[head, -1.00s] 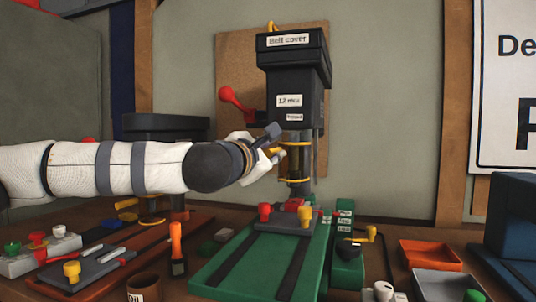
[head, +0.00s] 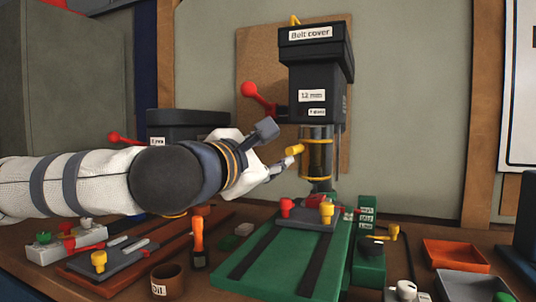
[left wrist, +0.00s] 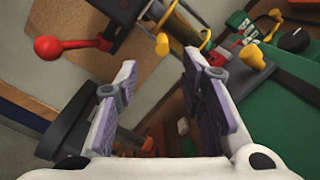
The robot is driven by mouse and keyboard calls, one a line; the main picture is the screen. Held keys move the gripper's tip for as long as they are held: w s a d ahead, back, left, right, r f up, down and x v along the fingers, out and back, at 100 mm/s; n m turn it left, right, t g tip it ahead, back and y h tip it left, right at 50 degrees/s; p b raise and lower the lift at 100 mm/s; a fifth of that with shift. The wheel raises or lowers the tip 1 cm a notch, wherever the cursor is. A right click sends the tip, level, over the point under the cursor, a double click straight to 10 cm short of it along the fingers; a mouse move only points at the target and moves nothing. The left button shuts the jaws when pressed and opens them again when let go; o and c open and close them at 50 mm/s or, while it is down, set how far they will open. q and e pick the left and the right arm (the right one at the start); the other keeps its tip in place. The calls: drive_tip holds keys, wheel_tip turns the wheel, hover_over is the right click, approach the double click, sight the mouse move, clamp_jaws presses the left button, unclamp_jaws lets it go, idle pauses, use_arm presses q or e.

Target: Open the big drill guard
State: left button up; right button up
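The big drill (head: 318,90) stands against a cork board, with a black head and a "Belt cover" label. Its guard (head: 318,158) is a clear sleeve with yellow rims around the spindle. A yellow knob (head: 294,150) sticks out on its left side and also shows in the left wrist view (left wrist: 162,45). My left gripper (head: 275,148) is open and empty, just left of the knob. In the left wrist view the knob lies beyond the gap between the fingertips (left wrist: 158,75), apart from both. My right gripper is not in view.
A red-knobbed lever (head: 250,90) sticks out left of the drill head. The green drill base (head: 275,260) carries a vise (head: 306,218). A smaller drill (head: 185,118) stands behind my left arm. An orange tray (head: 455,254) is at the right.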

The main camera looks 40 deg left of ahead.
use_arm(q)
drive_tip(key=shift+s, duration=0.3)
